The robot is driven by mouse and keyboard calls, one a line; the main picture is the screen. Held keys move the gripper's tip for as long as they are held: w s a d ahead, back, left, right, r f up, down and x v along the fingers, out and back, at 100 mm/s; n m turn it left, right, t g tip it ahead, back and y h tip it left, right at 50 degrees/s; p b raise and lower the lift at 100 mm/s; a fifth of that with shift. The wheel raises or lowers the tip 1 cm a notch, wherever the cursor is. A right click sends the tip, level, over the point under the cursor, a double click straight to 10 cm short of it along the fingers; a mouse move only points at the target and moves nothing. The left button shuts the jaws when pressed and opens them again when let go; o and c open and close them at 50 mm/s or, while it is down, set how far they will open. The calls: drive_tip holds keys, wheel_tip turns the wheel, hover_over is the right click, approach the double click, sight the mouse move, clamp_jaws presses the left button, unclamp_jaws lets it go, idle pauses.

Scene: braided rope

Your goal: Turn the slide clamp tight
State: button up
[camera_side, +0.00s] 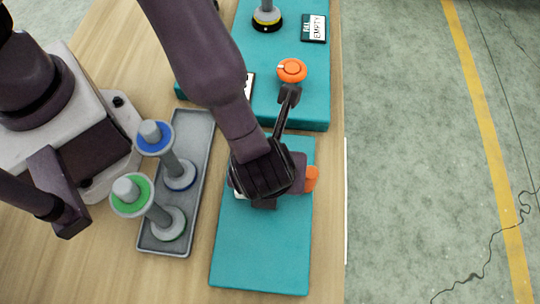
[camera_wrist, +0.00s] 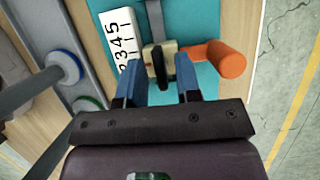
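The slide clamp appears to be the cream block (camera_wrist: 173,66) with an orange handle (camera_wrist: 218,60) sticking out to its right, on a teal board (camera_side: 262,250). A dark bar runs across the block. In the side view the orange handle (camera_side: 312,179) shows just right of my gripper, which hides most of the block. My gripper (camera_wrist: 160,68) points down over the block, its blue fingers apart on either side of it. I cannot tell whether the fingers touch it. The handle lies outside the right finger.
A numbered white scale (camera_wrist: 122,42) lies left of the block. A grey tray (camera_side: 192,128) holds blue-ended (camera_side: 179,172) and green-ended (camera_side: 166,222) spools at left. Behind, another teal board (camera_side: 260,55) carries an orange knob (camera_side: 291,70) and an "EMPTY" sign (camera_side: 314,28). The near teal board is clear.

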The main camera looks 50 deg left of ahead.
drive_tip(key=v, duration=1.3)
drive_tip(key=shift+w, duration=0.1)
drive_tip(key=a+r+n+h, duration=0.1)
drive_tip(key=a+r+n, duration=0.4)
drive_tip(key=a+n, duration=0.4)
drive_tip(key=a+r+n+t+h, duration=0.1)
drive_tip(key=a+r+n, duration=0.5)
drive_tip(key=a+n, duration=0.3)
drive_tip(key=a+r+n+t+h, duration=0.1)
drive_tip(key=a+r+n, duration=0.4)
drive_tip(key=a+n, duration=0.4)
drive_tip(key=w+a, duration=0.1)
drive_tip(key=a, duration=0.4)
drive_tip(key=shift+a+r, duration=0.4)
